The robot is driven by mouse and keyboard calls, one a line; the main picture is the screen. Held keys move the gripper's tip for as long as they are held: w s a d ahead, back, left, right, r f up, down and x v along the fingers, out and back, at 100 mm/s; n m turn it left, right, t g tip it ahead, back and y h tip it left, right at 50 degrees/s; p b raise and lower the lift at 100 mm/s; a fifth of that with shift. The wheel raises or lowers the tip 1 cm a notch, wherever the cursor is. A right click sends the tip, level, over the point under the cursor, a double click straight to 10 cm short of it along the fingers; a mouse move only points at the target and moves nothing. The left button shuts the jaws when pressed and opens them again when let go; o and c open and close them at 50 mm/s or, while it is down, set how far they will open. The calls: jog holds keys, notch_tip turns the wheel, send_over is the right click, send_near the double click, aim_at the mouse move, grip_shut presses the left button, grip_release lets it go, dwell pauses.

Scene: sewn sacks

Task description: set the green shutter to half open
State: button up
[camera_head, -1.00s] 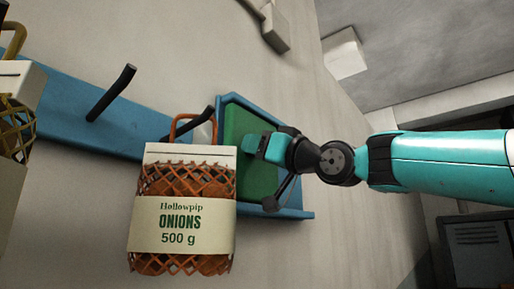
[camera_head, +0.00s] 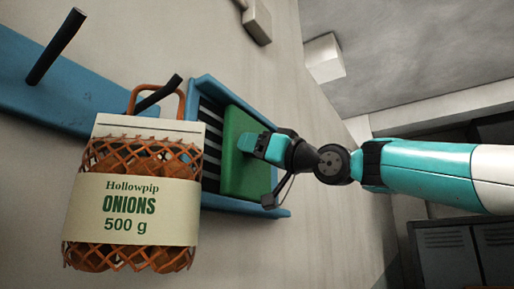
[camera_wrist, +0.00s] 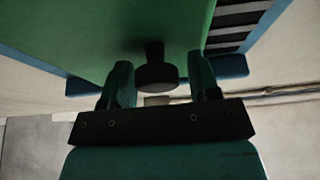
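The green shutter (camera_head: 238,160) sits in a blue frame (camera_head: 238,206) on the wall. It covers the right part of the opening, and dark slats (camera_head: 211,135) show along the left. In the wrist view the shutter (camera_wrist: 100,35) fills the upper left, with a dark round knob (camera_wrist: 155,77) on its face. My gripper (camera_wrist: 160,82) has its two fingers apart on either side of the knob. A gap shows at the right finger; contact at the left one is unclear. In the head view my gripper (camera_head: 262,143) is at the shutter's face and hides the knob.
A netted sack of onions (camera_head: 132,210) hangs from a dark peg just left of the frame. Another peg (camera_head: 57,45) sticks out of the blue rail (camera_head: 50,93) at the upper left. Grey lockers (camera_head: 447,258) stand at the lower right.

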jog(key=shift+o, duration=0.3)
jog(key=shift+d+f, duration=0.1)
jog(key=shift+s+d+f+b, duration=0.15)
jog(key=shift+d+f+b, duration=0.05)
jog(key=shift+b, duration=0.2)
jog(key=b+v, duration=0.9)
jog(key=v, duration=0.7)
jog(key=shift+s+d+b, duration=0.2)
jog(key=shift+b, duration=0.1)
jog(key=shift+f, duration=0.1)
